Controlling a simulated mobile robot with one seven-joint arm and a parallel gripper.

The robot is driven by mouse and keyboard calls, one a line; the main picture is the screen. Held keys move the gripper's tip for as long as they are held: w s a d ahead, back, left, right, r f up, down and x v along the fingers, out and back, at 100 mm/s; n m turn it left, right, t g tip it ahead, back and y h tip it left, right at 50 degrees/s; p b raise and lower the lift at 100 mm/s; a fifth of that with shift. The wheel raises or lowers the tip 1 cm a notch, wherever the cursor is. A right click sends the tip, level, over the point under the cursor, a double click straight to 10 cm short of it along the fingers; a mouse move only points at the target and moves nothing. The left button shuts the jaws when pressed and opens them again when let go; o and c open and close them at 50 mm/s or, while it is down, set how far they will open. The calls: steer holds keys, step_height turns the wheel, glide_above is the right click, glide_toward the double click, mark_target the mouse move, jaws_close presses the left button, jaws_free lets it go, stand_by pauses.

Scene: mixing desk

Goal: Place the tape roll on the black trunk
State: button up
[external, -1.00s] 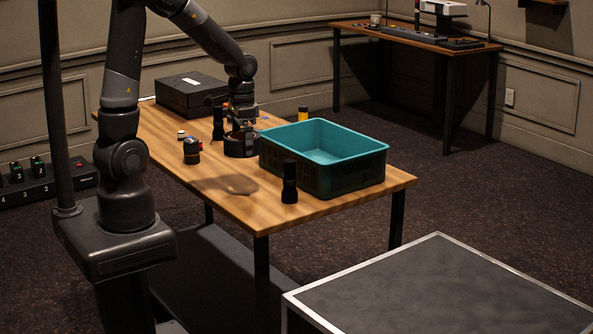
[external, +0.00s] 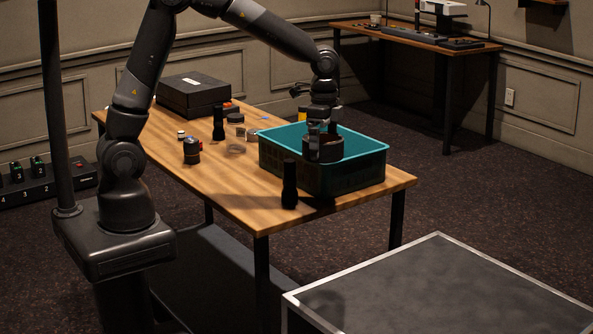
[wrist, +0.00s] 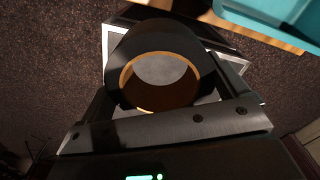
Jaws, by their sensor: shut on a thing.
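The tape roll (external: 323,151) is black with a brown inner core. My gripper (external: 322,133) is shut on it and holds it up over the teal crate in the external view. In the wrist view, the roll (wrist: 150,38) sits between my fingers, and I look through its open hole. The black trunk (external: 450,295) has a dark flat top with silver edges and stands at the lower right of the external view, its top bare. In the wrist view, the trunk's silver edge (wrist: 113,45) shows behind the roll, which hides much of the trunk.
The teal crate (external: 375,155) stands on the wooden table (external: 235,190); its corner also shows in the wrist view (wrist: 265,12). A black flashlight (external: 289,185) stands upright near the table's front edge. A black case (external: 195,95) and several small items are farther back.

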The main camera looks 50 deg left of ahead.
steer(key=s+d+m, duration=0.3)
steer(key=s+d, duration=0.1)
steer(key=d, duration=0.6)
steer(key=s+d+m, duration=0.3)
steer(key=d, duration=0.7)
steer(key=s+d+m, duration=0.2)
steer(key=s+d, duration=0.2)
steer(key=d, duration=0.6)
glide_above(389, 302)
step_height(389, 302, down, 27)
steer(key=shift+d+r, duration=0.1)
steer(key=shift+r, duration=0.1)
steer(key=shift+f, duration=1.9)
steer(key=shift+f, duration=0.2)
steer(key=o, duration=0.9)
